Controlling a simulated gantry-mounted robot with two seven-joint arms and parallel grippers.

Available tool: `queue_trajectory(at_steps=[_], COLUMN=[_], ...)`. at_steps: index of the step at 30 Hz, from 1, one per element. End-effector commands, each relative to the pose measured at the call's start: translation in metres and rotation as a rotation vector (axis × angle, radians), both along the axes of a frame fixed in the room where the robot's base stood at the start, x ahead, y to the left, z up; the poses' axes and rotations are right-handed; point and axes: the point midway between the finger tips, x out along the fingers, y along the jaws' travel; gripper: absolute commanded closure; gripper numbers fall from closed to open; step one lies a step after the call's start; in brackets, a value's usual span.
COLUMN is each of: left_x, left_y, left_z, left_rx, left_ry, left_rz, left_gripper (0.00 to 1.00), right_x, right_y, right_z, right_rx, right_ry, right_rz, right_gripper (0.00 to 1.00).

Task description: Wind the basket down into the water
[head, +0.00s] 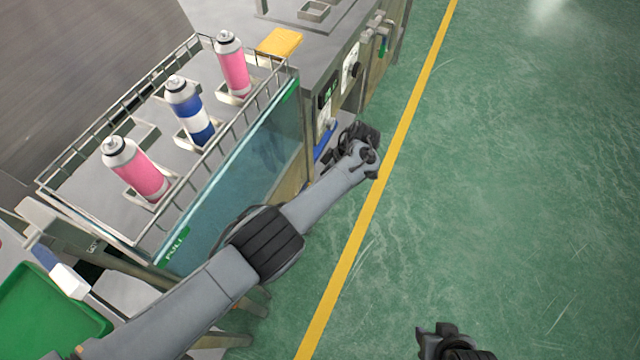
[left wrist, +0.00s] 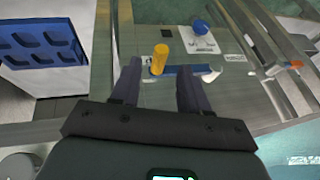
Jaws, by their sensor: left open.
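The wire basket (head: 110,225) hangs over the water tank (head: 250,170), whose clear front wall shows bluish water. It carries two pink cans (head: 143,176) and a blue-and-white can (head: 190,112), all upright. A crank with a blue arm (head: 325,140) is on the tank's front right; its blue bar and yellow knob (left wrist: 160,58) show in the left wrist view. My left gripper (left wrist: 158,78) is open, with the knob between its fingertips; contact cannot be told. In the head view it is largely hidden behind its wrist. My right gripper (head: 436,334) is partly visible at the bottom edge.
A green tray (head: 45,310) lies at the lower left. A yellow block (head: 280,42) sits on the bench behind the basket. In the left wrist view a blue tray (left wrist: 45,45) with several recesses is at left. The green floor right of the yellow line is clear.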

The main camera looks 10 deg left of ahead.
Motion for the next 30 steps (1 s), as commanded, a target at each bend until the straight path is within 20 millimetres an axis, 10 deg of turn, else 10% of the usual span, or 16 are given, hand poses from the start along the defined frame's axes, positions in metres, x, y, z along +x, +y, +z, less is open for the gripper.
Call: queue_trajectory(at_steps=[19, 30], left_x=[-0.005, -0.005], left_y=[0.012, 0.012], left_z=[-0.026, -0.026], left_rx=[0.0, 0.0], left_ry=[-0.001, -0.001], left_rz=[0.0, 0.0], left_gripper=[0.55, 1.0], right_x=[0.0, 0.0], right_y=[-0.001, -0.001], right_z=[-0.007, -0.007], right_rx=[-0.005, -0.005], right_ry=[0.002, 0.002], right_rz=[0.004, 0.003], right_gripper=[0.57, 0.57])
